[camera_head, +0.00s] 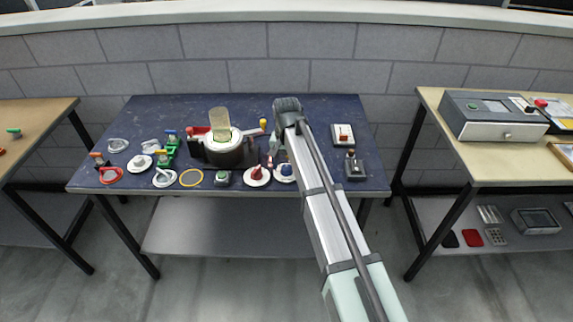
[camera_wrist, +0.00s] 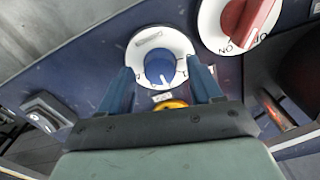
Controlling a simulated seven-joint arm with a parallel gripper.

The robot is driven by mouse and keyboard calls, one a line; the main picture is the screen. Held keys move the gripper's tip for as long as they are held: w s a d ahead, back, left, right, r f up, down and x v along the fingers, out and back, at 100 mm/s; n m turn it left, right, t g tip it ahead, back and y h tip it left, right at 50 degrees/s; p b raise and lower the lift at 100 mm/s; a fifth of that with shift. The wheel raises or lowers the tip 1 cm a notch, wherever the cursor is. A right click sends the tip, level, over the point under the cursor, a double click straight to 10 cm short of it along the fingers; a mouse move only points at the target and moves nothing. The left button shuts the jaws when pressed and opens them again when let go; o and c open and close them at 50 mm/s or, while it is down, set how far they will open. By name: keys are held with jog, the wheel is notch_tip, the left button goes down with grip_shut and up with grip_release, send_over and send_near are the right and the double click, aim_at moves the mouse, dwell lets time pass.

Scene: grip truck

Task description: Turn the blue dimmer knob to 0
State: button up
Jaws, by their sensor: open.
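The blue dimmer knob (camera_wrist: 160,67) sits on a white round dial plate (camera_wrist: 144,45) in the wrist view. A short white mark shows on the knob's lower part; the dial print is too small to read. My gripper (camera_wrist: 160,66) is open, with one blue finger on each side of the knob. I cannot tell whether the fingers touch it or how far above it they are. In the head view the blue knob (camera_head: 286,169) is on the dark blue table (camera_head: 225,105), partly hidden by my arm.
A red knob (camera_wrist: 246,18) on a white ON/OFF plate stands close to the dimmer's right in the wrist view. A dark round pot-like device (camera_head: 225,153) stands behind and left. A red-button box (camera_head: 343,134) and a dark lever box (camera_head: 354,168) stand to the right.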

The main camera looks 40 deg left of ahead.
jog(key=shift+f, duration=0.3)
jog(key=c, duration=1)
jog(key=shift+c, duration=0.2)
